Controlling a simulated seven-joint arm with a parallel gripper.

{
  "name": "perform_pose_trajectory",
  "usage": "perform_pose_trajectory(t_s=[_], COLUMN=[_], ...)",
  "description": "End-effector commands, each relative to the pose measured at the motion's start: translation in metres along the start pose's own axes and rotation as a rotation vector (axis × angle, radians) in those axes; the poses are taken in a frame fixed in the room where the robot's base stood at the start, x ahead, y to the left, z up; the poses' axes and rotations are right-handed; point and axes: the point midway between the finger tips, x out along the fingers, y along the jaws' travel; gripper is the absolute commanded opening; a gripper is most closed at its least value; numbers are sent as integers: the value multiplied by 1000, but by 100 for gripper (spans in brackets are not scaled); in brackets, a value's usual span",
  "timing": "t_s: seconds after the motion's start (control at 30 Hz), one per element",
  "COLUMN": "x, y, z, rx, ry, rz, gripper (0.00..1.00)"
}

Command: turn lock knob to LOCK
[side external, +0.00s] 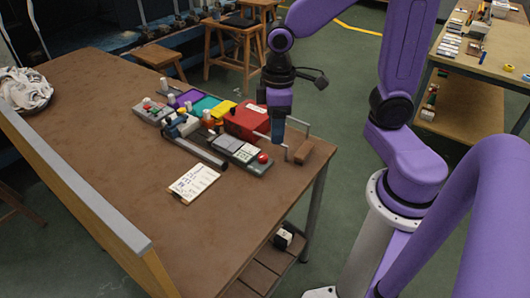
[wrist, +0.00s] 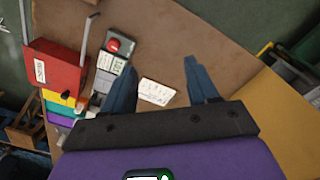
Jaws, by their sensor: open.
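A grey control box with a red button (side external: 250,158) sits near the table's right edge in the side view. It also shows in the wrist view (wrist: 112,62), left of my fingers. A red box (side external: 243,121) stands behind it, and the red box shows at the left of the wrist view (wrist: 52,68). I cannot make out which part is the lock knob, or its setting; it is too small or hidden. My gripper (side external: 279,136) points down above the table beside the red box.
Yellow (side external: 218,109), teal and purple boxes line up behind the grey units. A dark tube (side external: 201,152) and a paper sheet (side external: 194,183) lie in front. The table's front left is bare.

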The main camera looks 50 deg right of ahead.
Motion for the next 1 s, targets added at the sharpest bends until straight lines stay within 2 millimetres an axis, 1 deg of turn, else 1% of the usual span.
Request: perform_pose_trajectory(t_s=[0.03,0.13,0.3,0.4,0.5,0.6,0.77,0.87,1.0], x=[3,9,19,24,28,30,37,48,71], y=[13,38,81,102,117,125,128,128,128], z=[-6,-16,-25,-27,-26,-26,-25,-25,-24], rx=[42,117,238,294,336,357,366,365,366], ry=[-5,-7,-13,-13,-14,-15,-16,-18,-21], rz=[0,1,1,1,1,1,1,0,-1], gripper=[59,59,59,59,59,59,59,59,59])
